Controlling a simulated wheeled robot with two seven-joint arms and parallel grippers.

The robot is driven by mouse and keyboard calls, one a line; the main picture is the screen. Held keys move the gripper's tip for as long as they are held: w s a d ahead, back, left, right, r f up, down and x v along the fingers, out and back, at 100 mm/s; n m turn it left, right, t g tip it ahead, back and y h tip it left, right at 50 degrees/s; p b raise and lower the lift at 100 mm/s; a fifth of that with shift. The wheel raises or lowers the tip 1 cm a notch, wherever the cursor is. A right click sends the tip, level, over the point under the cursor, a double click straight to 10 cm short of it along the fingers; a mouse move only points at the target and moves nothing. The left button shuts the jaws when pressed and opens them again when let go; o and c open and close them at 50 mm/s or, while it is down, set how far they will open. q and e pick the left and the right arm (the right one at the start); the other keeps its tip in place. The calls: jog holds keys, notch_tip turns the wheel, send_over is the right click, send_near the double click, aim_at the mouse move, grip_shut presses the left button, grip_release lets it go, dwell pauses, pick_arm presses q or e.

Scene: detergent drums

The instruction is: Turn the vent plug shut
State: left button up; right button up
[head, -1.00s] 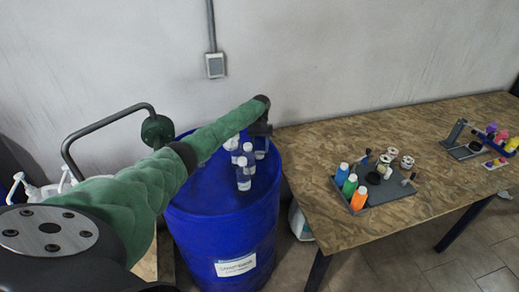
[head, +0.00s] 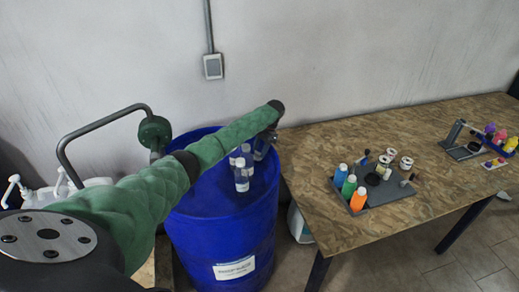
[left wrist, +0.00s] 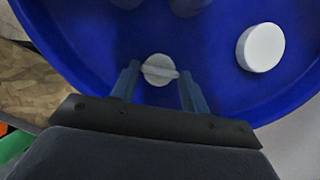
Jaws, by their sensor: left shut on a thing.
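The blue drum (head: 222,235) stands against the wall left of the table, with a white label on its front. In the left wrist view its blue lid (left wrist: 90,40) carries a small white round vent plug (left wrist: 155,62) with a raised bar across it. My left gripper (left wrist: 160,88) is over the plug and shut on its bar, one finger at each end. In the head view the left gripper (head: 268,140) is at the drum's far right rim, where its fingertips and the plug are hidden. My right gripper is not in view.
A larger white cap (left wrist: 260,47) sits on the lid to the right of the plug. Clear bottles (head: 242,178) with white caps stand on the lid. A wooden table (head: 340,150) at right holds a tray of bottles and spools. White pump containers (head: 45,194) stand at left.

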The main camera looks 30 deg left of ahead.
pick_arm(q)
jog(key=m+t+y, duration=0.1)
jog(key=m, duration=0.2)
jog(key=m+p, duration=0.1)
jog(key=m, duration=0.2)
jog(key=shift+s+d+r+t+y, duration=0.15)
jog(key=shift+t+y, duration=0.25)
jog(key=m, duration=0.2)
jog(key=m+t+y+p, duration=0.1)
jog(key=m, duration=0.2)
jog(key=shift+s+t, duration=0.2)
jog(key=shift+t, duration=0.1)
jog(key=m+t, duration=0.1)
jog(key=m, duration=0.1)
jog(key=m+t, duration=0.1)
jog(key=m, duration=0.2)
jog(key=shift+s, duration=0.2)
jog(key=m, duration=0.2)
jog(key=m+t+h, duration=0.1)
jog(key=m, duration=0.2)
jog(key=shift+s+t, duration=0.2)
jog(key=shift+t, duration=0.1)
jog(key=o, duration=1)
